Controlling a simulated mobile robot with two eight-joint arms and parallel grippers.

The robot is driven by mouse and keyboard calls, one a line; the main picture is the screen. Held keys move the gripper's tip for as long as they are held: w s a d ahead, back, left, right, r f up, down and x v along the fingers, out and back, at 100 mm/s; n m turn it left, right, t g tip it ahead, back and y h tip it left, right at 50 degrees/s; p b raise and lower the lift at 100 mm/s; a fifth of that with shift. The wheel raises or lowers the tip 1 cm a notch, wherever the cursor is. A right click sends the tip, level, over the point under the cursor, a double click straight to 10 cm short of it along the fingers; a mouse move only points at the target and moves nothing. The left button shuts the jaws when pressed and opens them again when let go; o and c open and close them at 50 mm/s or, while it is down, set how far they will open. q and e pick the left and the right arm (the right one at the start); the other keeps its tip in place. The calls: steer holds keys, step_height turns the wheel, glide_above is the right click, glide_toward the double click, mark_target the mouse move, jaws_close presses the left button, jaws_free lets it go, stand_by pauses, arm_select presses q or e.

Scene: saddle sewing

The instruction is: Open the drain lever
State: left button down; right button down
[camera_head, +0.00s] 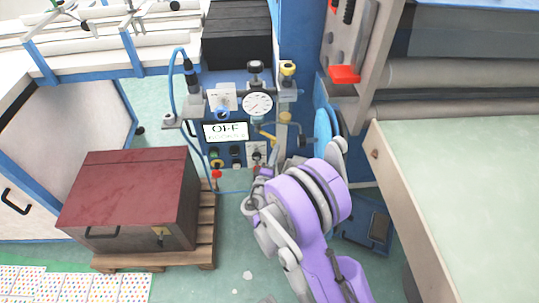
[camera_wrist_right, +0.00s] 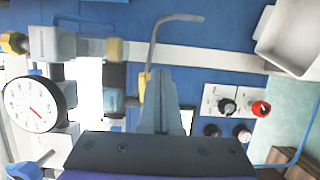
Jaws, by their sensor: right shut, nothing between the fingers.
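The likely drain lever is a small yellow lever (camera_head: 266,134) beside the gauge on the blue machine panel. In the right wrist view, a yellow handle (camera_wrist_right: 143,86) lies below a bent grey tube (camera_wrist_right: 165,28). My right gripper (camera_wrist_right: 162,74) is shut and empty, its fingertips just right of this yellow handle. I cannot tell whether they touch it. In the head view, my purple right arm reaches up from the bottom right, with its gripper in front of the panel's lower part. My left gripper is not in view.
Knobs and a red button (camera_wrist_right: 261,109) sit right of my fingers in the wrist view. A red-topped box (camera_head: 130,185) stands on a pallet at left; a table (camera_head: 470,190) stands at right.

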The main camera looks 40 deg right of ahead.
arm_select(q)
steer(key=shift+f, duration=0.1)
arm_select(e)
steer(key=shift+d, duration=0.65)
